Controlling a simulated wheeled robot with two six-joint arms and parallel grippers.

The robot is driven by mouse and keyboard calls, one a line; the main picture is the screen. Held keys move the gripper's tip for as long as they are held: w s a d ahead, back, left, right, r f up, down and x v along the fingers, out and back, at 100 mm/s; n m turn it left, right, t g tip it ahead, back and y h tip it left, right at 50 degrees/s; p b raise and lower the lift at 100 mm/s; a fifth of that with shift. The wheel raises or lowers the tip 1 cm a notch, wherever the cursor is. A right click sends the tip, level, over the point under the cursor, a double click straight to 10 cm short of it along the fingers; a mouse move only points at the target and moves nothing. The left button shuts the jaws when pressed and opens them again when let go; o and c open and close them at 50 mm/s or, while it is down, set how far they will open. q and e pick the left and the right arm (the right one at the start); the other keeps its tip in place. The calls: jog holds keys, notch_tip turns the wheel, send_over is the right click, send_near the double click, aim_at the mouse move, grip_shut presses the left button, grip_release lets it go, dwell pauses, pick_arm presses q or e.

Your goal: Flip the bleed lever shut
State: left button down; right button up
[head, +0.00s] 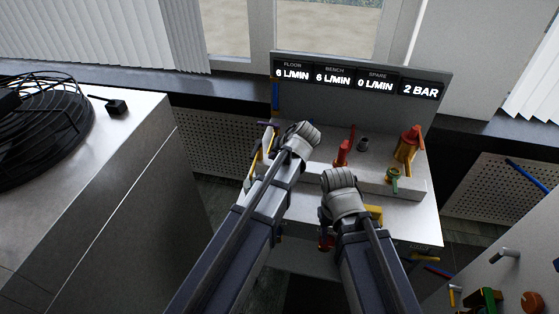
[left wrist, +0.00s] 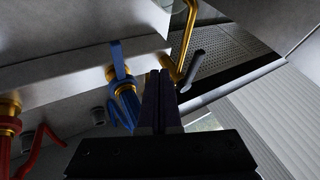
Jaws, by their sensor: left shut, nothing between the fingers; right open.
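No lever carries a readable bleed label. In the left wrist view a dark grey lever (left wrist: 191,70) sits at the lower end of a bent brass pipe (left wrist: 189,22), just right of my left gripper (left wrist: 159,74). That gripper is shut and empty, its fingers apart from the lever or only overlapping it in view; contact is unclear. A blue-handled valve (left wrist: 124,90) is just left of the fingers.
A display panel (head: 350,110) reads 6, 6 and 0 L/MIN and 2 BAR. A red valve (head: 342,153), grey stub (head: 363,144), brass-and-red valve (head: 407,145) and green-handled valve (head: 393,178) stand on the bench. A cabinet (head: 90,200) with a fan is at left.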

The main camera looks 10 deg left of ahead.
aim_at(256, 150)
pick_arm(q)
jog(key=shift+w+a+f, duration=0.1)
jog(key=shift+a+f, duration=0.05)
jog(key=shift+a, duration=0.95)
jog(key=shift+w+a+f, duration=0.1)
jog(key=shift+a, duration=1)
pick_arm(e)
jog(key=shift+f, duration=0.25)
